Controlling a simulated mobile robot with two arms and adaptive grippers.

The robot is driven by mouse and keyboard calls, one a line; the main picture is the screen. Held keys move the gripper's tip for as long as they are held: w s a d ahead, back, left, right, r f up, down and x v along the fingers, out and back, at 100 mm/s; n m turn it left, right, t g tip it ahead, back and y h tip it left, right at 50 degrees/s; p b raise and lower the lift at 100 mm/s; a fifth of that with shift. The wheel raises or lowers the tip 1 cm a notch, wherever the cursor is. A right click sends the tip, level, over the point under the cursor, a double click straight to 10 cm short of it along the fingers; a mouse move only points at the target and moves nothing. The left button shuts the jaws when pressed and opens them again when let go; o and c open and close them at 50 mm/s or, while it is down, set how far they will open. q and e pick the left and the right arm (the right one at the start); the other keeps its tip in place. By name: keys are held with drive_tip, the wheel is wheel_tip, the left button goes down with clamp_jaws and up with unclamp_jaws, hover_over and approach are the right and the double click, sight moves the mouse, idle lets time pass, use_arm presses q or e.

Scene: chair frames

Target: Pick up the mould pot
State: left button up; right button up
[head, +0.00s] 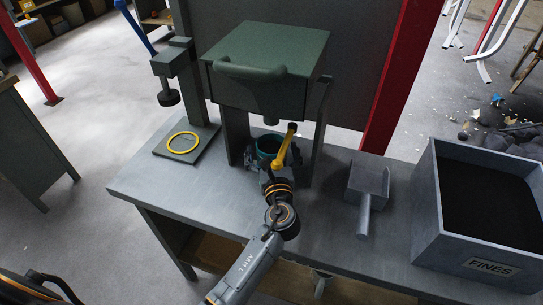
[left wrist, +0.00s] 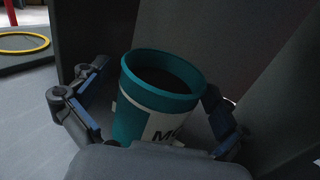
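The mould pot (left wrist: 135,120) is a teal, open-topped cup with a white label, partly readable as "M". In the head view the pot (head: 265,150) stands on the bench under the press, partly hidden by my left arm. My left gripper (left wrist: 160,105) is open, with one finger on each side of the pot. A gap shows between the left finger and the pot; the right finger is close to it, and contact cannot be told. It also shows in the head view (head: 268,160). My right gripper is not in view.
The green press head (head: 265,75) hangs above the pot, with dark uprights at both sides. A yellow ring (head: 182,134) lies on a plate at left. A grey scoop (head: 368,183) and a bin labelled FINES (head: 430,225) stand on the bench (head: 215,190) at right.

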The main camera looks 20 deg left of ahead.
use_arm(q)
drive_tip(key=c, duration=1.4)
drive_tip(key=shift+r, duration=0.1)
drive_tip(key=c, duration=0.4)
